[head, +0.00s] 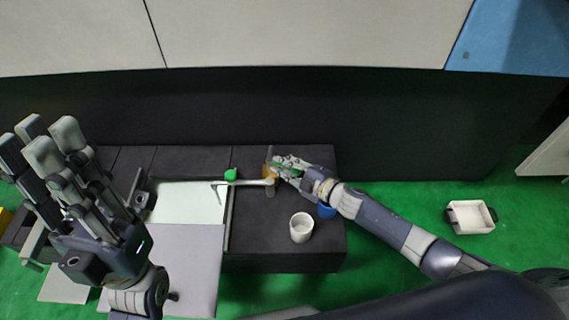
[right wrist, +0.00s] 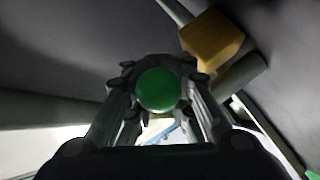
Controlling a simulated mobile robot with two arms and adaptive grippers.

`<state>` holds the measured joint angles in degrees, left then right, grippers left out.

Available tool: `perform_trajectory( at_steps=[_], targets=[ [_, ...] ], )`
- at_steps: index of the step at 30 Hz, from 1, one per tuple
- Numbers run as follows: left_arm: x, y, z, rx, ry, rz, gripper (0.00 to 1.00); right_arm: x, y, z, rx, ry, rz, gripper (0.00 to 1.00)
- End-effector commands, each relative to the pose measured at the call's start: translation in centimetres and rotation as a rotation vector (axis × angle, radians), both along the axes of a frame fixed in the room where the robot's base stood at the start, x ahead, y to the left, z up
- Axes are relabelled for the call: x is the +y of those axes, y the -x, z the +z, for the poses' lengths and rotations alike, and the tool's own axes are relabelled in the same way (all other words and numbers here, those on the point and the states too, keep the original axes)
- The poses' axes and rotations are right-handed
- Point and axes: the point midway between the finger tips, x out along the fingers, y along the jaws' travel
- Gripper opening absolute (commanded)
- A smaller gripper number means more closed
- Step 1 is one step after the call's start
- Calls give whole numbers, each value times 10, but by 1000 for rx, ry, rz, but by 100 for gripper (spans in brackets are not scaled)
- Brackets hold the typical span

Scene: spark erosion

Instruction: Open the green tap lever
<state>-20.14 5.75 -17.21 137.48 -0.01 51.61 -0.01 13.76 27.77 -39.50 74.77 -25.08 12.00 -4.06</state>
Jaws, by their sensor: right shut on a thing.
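The green tap lever shows as a round green end (right wrist: 158,90) between the fingers of my right gripper in the right wrist view. In the head view my right gripper (head: 287,167) is shut on the lever, and a strip of green (head: 284,171) shows among its fingers. The fingers hide most of the lever. My left gripper (head: 62,150) is large at the left of the head view, fingers raised, apart and empty.
A second green knob (head: 231,174) sits by a pale pipe. An orange-brown block (right wrist: 212,38) is beside my right gripper. A white cup (head: 301,227) stands on the dark counter (head: 270,240), a blue object (head: 326,211) near it. A white bin (head: 470,217) is on the green floor.

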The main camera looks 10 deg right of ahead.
Motion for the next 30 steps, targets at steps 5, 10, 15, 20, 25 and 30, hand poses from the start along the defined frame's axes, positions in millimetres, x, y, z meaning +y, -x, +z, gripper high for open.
perform_trajectory(
  at_steps=[5,10,15,20,25,30],
  targets=[
    [0,0,0,1,0,0,20,0,0,0,0,0,2,30],
    [0,0,0,1,0,-1,20,0,0,0,0,0,1,30],
    [0,0,1,-4,1,1,20,-1,1,0,0,0,1,30],
    [0,0,1,-3,1,1,20,-11,13,2,2,1,2,30],
    [0,0,1,-2,1,0,20,-30,39,8,3,2,2,30],
    [0,0,0,-1,0,0,20,-49,66,16,4,0,2,30]
  ],
)
